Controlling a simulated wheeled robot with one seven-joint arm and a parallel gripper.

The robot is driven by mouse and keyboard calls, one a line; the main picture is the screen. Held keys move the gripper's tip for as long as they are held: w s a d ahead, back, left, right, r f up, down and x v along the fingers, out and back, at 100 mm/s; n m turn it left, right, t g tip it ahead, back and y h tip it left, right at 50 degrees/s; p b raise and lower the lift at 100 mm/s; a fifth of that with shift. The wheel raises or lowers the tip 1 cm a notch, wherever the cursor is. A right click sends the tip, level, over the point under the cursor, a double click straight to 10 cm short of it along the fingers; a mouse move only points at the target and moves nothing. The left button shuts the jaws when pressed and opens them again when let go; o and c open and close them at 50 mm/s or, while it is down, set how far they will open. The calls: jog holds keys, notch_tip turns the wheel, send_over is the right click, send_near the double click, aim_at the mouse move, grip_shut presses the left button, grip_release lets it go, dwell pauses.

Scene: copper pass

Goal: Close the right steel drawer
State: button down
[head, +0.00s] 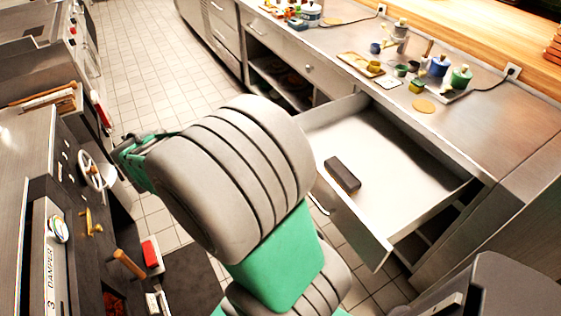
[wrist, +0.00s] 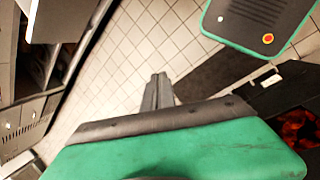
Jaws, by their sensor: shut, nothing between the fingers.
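The right steel drawer (head: 398,150) is pulled well out of the steel counter on the right in the head view. Its front panel (head: 352,228) faces the aisle and has a bar handle (head: 318,204). A dark oblong block (head: 342,174) lies on the drawer floor near the front. My arm crosses the middle of the head view and covers part of the drawer's near left side. In the wrist view my gripper (wrist: 158,90) is shut and empty, over the tiled floor. Its fingertips are not clear in the head view. I see no contact with the drawer.
The counter top (head: 490,115) holds pots, cups and a tray along the wall. Open shelves (head: 285,85) sit left of the drawer. A dark stove unit (head: 80,220) with knobs and a white wheel stands on the left. Tiled floor (head: 140,60) runs between.

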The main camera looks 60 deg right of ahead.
jog(key=s+d+n+g+h+p, duration=0.1)
jog(key=s+d+n+g, duration=0.15)
jog(key=d, duration=0.45)
jog(key=s+d+n+g+h+p, duration=0.1)
jog(key=d+n+h, duration=0.1)
jog(key=d+n, duration=0.35)
jog(key=s+d+f+m, duration=0.2)
jog(key=s+d+f, duration=0.3)
jog(key=d+f, duration=0.3)
jog(key=shift+s+d+f+p, duration=0.3)
jog(key=shift+d+p, duration=0.1)
jog(key=shift+d, duration=0.65)
jog(key=shift+d, duration=0.15)
